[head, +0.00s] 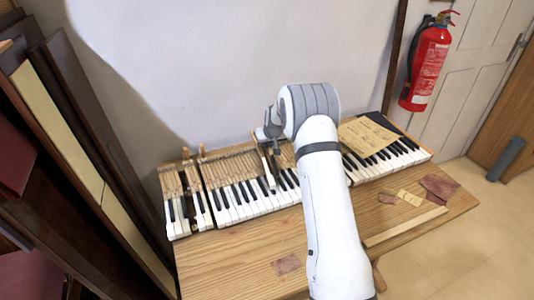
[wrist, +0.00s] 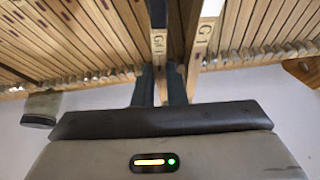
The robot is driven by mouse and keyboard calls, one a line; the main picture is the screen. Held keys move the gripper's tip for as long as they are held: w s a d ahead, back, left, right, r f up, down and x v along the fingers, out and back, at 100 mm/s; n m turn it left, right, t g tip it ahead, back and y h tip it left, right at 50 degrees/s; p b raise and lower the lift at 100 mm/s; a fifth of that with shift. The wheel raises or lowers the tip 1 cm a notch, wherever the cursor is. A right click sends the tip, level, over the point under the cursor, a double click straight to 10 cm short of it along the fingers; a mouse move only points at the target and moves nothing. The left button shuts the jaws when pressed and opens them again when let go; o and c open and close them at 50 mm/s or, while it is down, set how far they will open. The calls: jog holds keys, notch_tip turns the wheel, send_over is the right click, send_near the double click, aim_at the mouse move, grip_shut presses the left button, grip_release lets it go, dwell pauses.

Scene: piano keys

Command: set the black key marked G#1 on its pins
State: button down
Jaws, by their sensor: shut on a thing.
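The key marked G#1 (wrist: 159,42) is a narrow wooden stick with a black part at the top of the wrist view. My gripper (wrist: 161,88) is shut on its near wooden end, one dark finger on each side. A dark gap (wrist: 177,30) shows just right of the held key, beside the wooden key marked G1 (wrist: 201,36). In the head view my gripper (head: 271,146) is over the back of the keyboard (head: 240,198), left of my arm. The pins under the held key are hidden, and I cannot tell whether it touches them.
Neighbouring wooden keys stand close on both sides. A paper sheet (head: 367,137) lies on the right keys. A wood strip (head: 405,226) and cloth pieces (head: 440,188) lie on the bench (head: 235,262). Dark panels (head: 85,110) lean at left; a wall is behind.

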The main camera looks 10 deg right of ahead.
jog(key=shift+w+r+p, duration=0.15)
jog(key=shift+r+p, duration=0.35)
jog(key=shift+r, duration=1.6)
jog(key=shift+r+p, duration=0.65)
jog(key=shift+r, duration=1.4)
